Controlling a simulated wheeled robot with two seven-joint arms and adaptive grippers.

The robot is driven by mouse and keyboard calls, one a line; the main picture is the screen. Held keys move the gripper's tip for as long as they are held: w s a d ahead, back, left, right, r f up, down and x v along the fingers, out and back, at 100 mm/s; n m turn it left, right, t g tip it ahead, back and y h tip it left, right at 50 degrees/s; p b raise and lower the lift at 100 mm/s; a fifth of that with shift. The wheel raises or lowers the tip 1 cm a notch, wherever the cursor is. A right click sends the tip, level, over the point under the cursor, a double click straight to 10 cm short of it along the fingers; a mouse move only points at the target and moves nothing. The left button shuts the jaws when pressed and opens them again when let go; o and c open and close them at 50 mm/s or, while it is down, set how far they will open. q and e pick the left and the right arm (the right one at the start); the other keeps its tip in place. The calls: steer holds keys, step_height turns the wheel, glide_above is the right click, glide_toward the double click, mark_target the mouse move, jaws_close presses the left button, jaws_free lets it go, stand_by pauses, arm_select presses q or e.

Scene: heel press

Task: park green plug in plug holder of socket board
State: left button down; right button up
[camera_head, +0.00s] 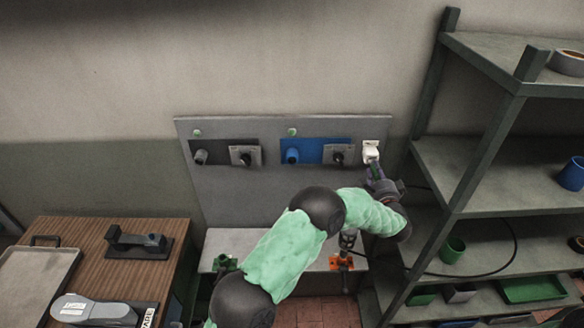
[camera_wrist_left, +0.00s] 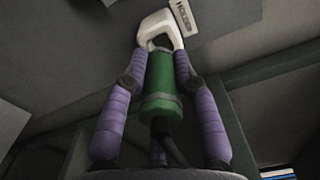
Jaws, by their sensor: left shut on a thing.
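The socket board (camera_head: 290,195) stands against the wall. Its white plug holder (camera_head: 371,150) is at the upper right; in the left wrist view the holder (camera_wrist_left: 158,24) is a hooked white piece beside a label. My left gripper (camera_head: 375,177) is shut on the green plug (camera_head: 375,169), just below the holder. In the left wrist view the green plug (camera_wrist_left: 162,85) is between the two purple fingers, with its dark cable leaving towards the palm. Its far end meets or overlaps the holder's opening; I cannot tell how deep it sits. My right gripper is not in view.
A blue panel (camera_head: 318,145) and a dark panel (camera_head: 228,145) with knobs are left of the holder. A metal shelf unit (camera_head: 470,165) stands close on the right, with a black cable (camera_head: 512,250) looping across it. A wooden table (camera_head: 110,235) is at the left.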

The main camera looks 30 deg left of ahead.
arm_select(q)
steer(key=shift+r+p, duration=0.1)
steer(key=shift+p, duration=0.7)
stand_by(1.5)
steer(key=shift+x, duration=1.45)
stand_by(0.3)
steer(key=c, duration=0.9)
jaws_free()
steer(key=v, duration=1.2)
